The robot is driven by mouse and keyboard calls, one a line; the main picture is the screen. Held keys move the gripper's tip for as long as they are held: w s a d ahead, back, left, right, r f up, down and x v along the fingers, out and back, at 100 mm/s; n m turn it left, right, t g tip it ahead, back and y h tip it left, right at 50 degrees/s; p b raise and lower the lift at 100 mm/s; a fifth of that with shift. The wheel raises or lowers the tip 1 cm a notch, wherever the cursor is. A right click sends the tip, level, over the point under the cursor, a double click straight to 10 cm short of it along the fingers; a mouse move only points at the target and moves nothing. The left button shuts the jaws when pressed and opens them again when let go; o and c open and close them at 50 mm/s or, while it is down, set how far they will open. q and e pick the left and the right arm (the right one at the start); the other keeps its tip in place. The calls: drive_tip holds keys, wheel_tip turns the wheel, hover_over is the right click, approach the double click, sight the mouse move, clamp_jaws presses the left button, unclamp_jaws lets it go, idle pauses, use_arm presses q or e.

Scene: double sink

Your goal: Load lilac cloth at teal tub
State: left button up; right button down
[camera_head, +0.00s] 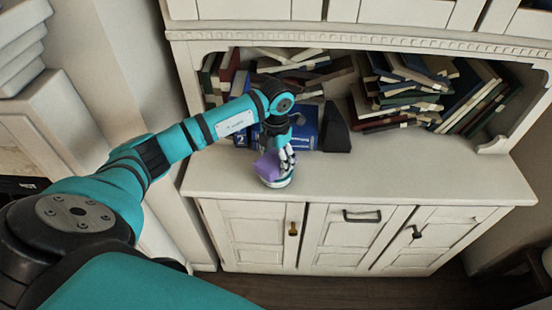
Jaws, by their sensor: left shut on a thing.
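The lilac cloth (266,166) is a small purple shape at my left gripper (287,160). The gripper's fingers point down and are shut on the cloth. The teal tub (277,183) stands on the cabinet's counter right below; only a pale and teal rim strip of it shows. The cloth overlaps the tub in the picture, and I cannot tell whether it rests inside or hangs just above. The tub's inside is hidden by the cloth and fingers. My right gripper is not in view.
The cream cabinet counter (400,182) is clear to the right of the tub. Behind it, a blue box (303,128) and a dark wedge-like object (336,132) stand close to my gripper. Tilted books (400,88) fill the shelf under an overhanging ledge.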

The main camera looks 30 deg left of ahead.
sight(276, 157)
use_arm(q)
drive_tip(key=shift+f+b, duration=0.35)
drive_tip(key=shift+f, duration=0.05)
idle(0.4)
drive_tip(key=shift+f, duration=0.15)
idle(1.0)
drive_tip(key=shift+r+p, duration=2.25)
drive_tip(key=shift+r, duration=1.35)
